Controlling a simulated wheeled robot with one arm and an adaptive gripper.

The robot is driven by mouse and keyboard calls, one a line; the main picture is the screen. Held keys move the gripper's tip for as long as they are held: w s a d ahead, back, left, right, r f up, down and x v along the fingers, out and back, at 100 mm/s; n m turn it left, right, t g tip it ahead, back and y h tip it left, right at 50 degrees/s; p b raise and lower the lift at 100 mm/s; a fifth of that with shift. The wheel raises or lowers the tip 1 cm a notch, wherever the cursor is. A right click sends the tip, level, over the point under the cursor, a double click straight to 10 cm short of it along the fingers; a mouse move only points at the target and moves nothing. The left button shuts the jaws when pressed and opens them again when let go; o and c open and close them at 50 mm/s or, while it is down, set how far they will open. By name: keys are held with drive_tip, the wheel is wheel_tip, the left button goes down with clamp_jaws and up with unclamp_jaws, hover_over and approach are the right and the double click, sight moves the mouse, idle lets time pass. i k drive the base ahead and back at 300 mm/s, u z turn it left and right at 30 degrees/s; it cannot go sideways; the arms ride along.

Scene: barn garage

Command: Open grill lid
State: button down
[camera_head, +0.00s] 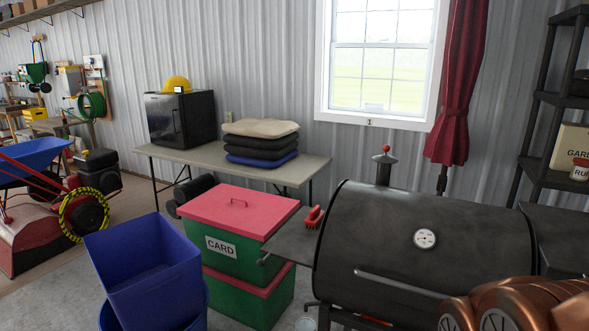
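The black barrel grill stands at the right, and its large rounded lid (380,235) is down. A round white thermometer (425,239) sits on the lid's front. A long metal handle bar (405,284) runs low along the lid's front. Its right end is hidden behind a copper-coloured rounded part at the bottom right corner, which looks like my own arm. No fingers of my gripper can be made out.
A side shelf (290,247) with a red brush (313,217) juts from the grill's left. Green bins with a red lid (238,209) and a blue bin (147,265) stand left of it. A table (205,159) and a black shelf rack (541,97) stand behind.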

sight(417, 249)
drive_tip(key=z, duration=1.8)
drive_tip(key=k, duration=0.85)
drive_tip(key=u, duration=1.6)
drive_tip(key=i, duration=0.5)
drive_tip(key=u, duration=0.05)
